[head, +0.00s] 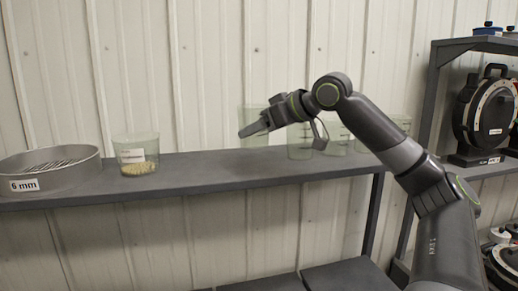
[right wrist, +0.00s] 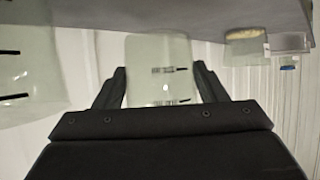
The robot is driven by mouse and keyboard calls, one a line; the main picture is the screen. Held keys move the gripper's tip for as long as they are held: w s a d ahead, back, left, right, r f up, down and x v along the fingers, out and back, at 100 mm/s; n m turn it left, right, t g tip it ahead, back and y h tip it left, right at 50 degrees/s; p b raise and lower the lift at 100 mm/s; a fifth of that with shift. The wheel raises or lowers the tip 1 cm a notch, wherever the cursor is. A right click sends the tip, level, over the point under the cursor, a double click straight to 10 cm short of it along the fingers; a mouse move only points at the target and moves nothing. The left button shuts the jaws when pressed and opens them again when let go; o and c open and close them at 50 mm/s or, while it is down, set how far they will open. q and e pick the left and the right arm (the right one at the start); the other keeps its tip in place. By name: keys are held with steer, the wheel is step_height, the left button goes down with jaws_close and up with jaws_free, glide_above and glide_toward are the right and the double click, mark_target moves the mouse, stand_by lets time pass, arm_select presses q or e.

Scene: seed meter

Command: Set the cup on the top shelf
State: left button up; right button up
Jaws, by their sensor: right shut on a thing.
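A rack on the right has a top shelf (head: 470,42) above a middle shelf. My left gripper is out of view.
Several clear cups (head: 300,148) stand right of the gripper on the long shelf (head: 215,170). A labelled cup of seeds (head: 136,155) and a sieve marked 6 mm (head: 85,172) stand left. A black round device (head: 487,115) and a blue-lidded item (head: 487,30) are on the rack.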

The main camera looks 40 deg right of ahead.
mark_target(267, 141)
steer(key=f, duration=0.1)
steer(key=f+b, duration=0.1)
steer(key=f, duration=0.1)
steer(key=shift+w+f, duration=0.2)
steer(key=shift+w, duration=0.05)
steer(key=shift+s+f+b, duration=0.15)
steer(key=shift+f+b, duration=0.1)
steer(key=shift+b, duration=0.05)
steer(key=shift+s+f, duration=0.1)
steer(key=shift+w+f, duration=0.15)
steer(key=shift+w, duration=0.05)
steer(key=o, duration=0.7)
steer(key=shift+c, duration=0.2)
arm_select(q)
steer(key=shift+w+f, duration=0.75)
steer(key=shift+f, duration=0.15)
arm_select(e)
steer(key=shift+s, duration=0.15)
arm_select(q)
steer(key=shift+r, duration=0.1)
arm_select(e)
steer(key=shift+r, duration=0.2)
